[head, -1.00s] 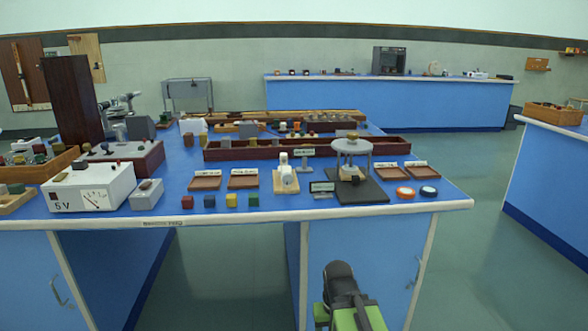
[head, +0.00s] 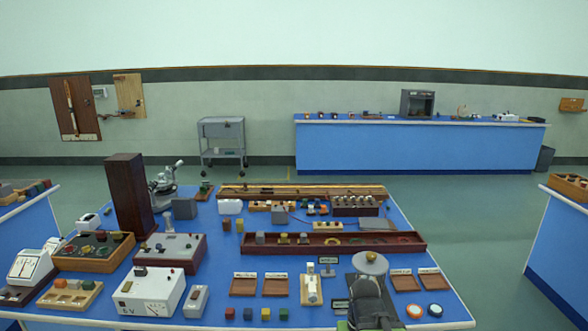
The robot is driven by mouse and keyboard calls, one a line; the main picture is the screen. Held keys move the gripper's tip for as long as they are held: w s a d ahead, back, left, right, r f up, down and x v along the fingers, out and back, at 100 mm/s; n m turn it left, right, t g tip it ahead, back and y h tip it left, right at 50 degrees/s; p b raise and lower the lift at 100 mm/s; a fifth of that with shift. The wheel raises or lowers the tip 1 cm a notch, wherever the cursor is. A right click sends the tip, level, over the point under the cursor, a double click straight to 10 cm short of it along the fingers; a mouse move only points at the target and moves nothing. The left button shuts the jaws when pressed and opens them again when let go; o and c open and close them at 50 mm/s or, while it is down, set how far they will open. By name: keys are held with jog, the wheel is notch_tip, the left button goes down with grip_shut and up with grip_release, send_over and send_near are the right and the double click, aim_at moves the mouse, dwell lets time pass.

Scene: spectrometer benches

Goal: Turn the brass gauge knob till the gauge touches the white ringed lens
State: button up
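The gauge is a round grey plate on legs (head: 376,266) over a dark base, near the bench's front right. The brass knob (head: 370,256) shows small on top of the plate. Two pale discs lie to its right: one with an orange ring (head: 414,311) and one with a dark-looking rim (head: 435,310). I cannot tell whether either is the white ringed lens. My gripper (head: 366,287) is dark and seen from behind, at the picture's bottom. It overlaps the gauge's base and hides what is under the plate. Its fingers cannot be made out, nor any contact.
Small trays (head: 405,280) flank the gauge, and a white device on a wooden base (head: 311,286) stands to its left. Several coloured cubes (head: 247,314) lie along the front. A long dark-red tray (head: 330,252) lies behind. Open floor (head: 475,235) is at the right.

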jog(key=shift+f, duration=0.2)
dwell(0.7)
notch_tip(320, 180, down, 41)
jog(key=b, duration=4.1)
